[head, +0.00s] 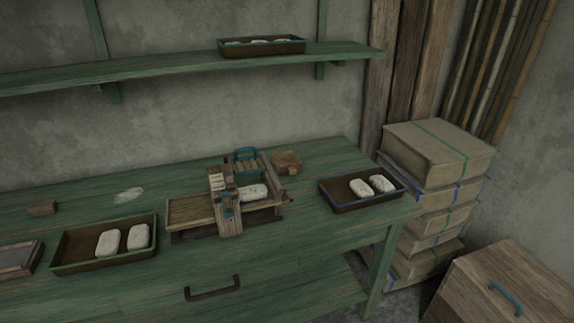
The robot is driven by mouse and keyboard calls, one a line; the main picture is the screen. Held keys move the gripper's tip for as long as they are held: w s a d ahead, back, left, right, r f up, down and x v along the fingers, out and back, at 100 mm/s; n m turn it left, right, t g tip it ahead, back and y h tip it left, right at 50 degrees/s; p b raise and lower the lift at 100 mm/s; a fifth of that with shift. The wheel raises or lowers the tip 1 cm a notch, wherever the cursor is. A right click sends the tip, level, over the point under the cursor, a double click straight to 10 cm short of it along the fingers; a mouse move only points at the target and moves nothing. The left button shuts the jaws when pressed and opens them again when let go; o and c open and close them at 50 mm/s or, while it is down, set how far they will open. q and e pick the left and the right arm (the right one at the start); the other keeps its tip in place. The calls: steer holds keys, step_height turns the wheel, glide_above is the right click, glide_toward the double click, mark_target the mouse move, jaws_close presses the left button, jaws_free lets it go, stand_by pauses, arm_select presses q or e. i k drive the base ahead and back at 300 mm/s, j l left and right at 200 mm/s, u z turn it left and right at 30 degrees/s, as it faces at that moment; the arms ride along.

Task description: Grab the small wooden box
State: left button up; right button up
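Two small wooden pieces on the green table could be the small wooden box. One is a small brown block (42,208) near the left end. The other is a small brown wooden object (287,160) behind the loom-like wooden device; its exact shape is too small to tell. A larger wooden box (515,285) with a blue handle stands at the lower right, partly cut off by the frame. Neither of my grippers is in view.
The wooden device (228,215) stands mid-table with a white bundle in it. A green-rimmed tray (75,268) and a blue-rimmed tray (340,206) each hold two white bundles. A shelf (180,72) hangs above. Stacked packages (435,150) stand right. The table's front is mostly clear.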

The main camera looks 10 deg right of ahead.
mark_target(287, 163)
steer(key=i+l+u, duration=0.2)
steer(key=i+l, duration=0.15)
steer(key=l, duration=0.3)
steer(key=i+l+u, duration=0.15)
steer(key=l, duration=0.2)
